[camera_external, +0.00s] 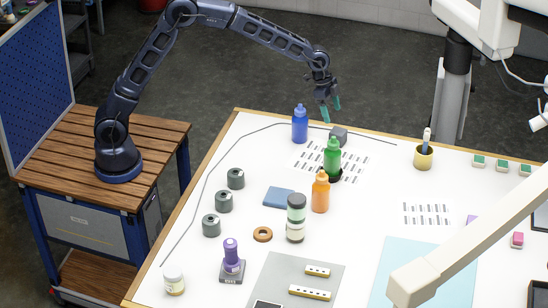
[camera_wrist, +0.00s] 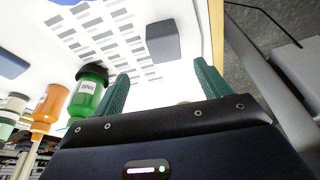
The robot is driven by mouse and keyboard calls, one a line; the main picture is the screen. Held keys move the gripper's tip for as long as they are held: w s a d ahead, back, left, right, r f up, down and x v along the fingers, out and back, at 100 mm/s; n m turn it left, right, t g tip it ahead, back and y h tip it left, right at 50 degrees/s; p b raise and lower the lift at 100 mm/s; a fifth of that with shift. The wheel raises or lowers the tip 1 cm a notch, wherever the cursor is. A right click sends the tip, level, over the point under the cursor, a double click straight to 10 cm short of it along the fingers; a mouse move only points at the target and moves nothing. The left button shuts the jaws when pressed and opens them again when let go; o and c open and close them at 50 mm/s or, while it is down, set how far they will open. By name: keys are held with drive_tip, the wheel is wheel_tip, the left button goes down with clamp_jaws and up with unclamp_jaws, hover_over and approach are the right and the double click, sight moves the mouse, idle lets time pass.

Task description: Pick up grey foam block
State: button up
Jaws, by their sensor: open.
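A green bottle (camera_external: 333,156) stands just in front of the block. A blue bottle (camera_external: 300,124) stands to its left and an orange bottle (camera_external: 320,192) nearer the front. A thin dark cable (camera_external: 245,133) runs along the table close to the block. The white tabletop (camera_external: 375,210) has bare room centrally.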

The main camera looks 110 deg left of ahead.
sight(338, 131)
drive_tip(key=shift+w+a+f, duration=0.35)
drive_tip(key=shift+f, duration=0.15)
drive_tip(key=x, duration=1)
drive_tip(key=shift+f, duration=0.3)
drive_tip(key=c, duration=1)
